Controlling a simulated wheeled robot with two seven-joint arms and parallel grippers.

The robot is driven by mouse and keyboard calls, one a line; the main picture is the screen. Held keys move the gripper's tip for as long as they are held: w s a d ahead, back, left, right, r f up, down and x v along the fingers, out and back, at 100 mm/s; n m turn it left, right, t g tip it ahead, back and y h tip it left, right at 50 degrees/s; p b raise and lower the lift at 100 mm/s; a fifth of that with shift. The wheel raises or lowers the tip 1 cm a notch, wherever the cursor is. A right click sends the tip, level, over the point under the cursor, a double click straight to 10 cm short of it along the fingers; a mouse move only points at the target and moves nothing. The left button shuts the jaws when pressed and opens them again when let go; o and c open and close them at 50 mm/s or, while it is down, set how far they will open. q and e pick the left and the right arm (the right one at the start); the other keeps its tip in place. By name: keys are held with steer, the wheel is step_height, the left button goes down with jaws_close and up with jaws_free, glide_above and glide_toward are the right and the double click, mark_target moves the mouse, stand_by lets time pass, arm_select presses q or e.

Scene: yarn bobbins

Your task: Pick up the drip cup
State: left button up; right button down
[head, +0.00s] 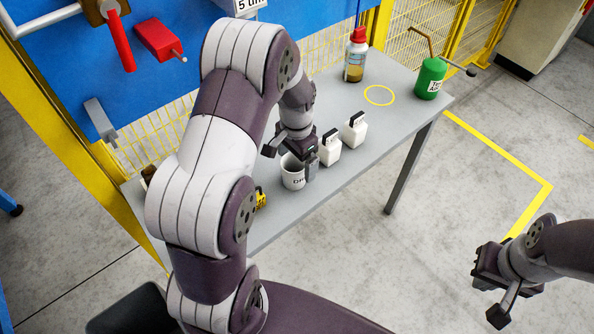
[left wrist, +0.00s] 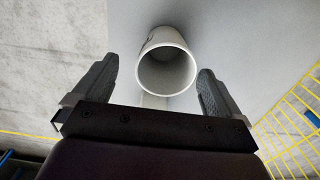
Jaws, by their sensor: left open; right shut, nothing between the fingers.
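The drip cup (head: 292,174) is a white cup with dark lettering, standing upright near the front of the grey table. In the left wrist view the cup (left wrist: 167,68) shows its round open mouth, and it looks empty. My left gripper (head: 292,158) is over the cup and open. In the left wrist view its two fingers (left wrist: 156,90) are to the left and right of the cup, with gaps, not touching it. My right gripper (head: 487,292) is shut and empty, low at the right, away from the table.
A red-capped bottle (head: 355,58) and a green can (head: 430,78) stand farther back. A yellow object (head: 261,198) is partly hidden by my left arm.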

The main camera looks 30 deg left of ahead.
mark_target(294, 171)
arm_select(q)
steer(key=f, duration=0.5)
steer(key=shift+s+a+p, duration=0.2)
steer(key=shift+a+p, duration=0.1)
steer(key=shift+a, duration=0.1)
steer(key=shift+w+f, duration=0.2)
steer(key=shift+f, duration=0.2)
steer(key=c, duration=1.1)
steer(key=shift+r, duration=0.15)
